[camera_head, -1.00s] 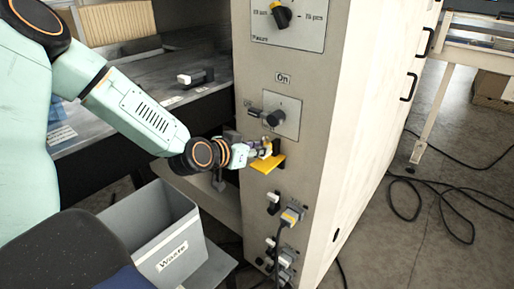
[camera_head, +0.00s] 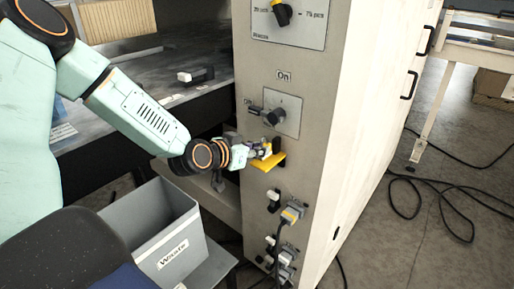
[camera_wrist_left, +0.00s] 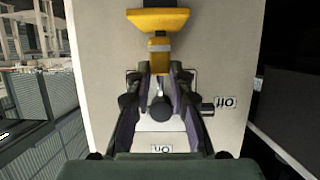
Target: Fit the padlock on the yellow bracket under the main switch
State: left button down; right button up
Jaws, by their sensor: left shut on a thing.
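The yellow bracket (camera_head: 268,163) juts from the grey machine panel below the main switch (camera_head: 274,118). My left gripper (camera_head: 258,151) is close to the panel, just above the bracket, shut on the small brass-yellow padlock (camera_head: 266,149). In the left wrist view the padlock (camera_wrist_left: 160,44) shows at the tips of my left gripper (camera_wrist_left: 160,68), right against the bracket (camera_wrist_left: 158,19). The switch knob (camera_wrist_left: 160,109) shows between the fingers. The padlock's shackle is hidden, so I cannot tell if it passes through the bracket. My right gripper is not in view.
A grey waste bin (camera_head: 187,220) stands left of the panel, below my left arm. Plugs and sockets with a cable (camera_head: 291,213) are below the bracket. A selector knob (camera_head: 282,14) is above the switch. Black cables (camera_head: 440,185) lie on the floor at right.

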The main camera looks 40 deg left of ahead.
pick_arm(q)
jog(key=shift+f, duration=0.55)
dwell(1.3)
jog(key=c, duration=1.1)
grip_release()
jog(key=shift+r, duration=5)
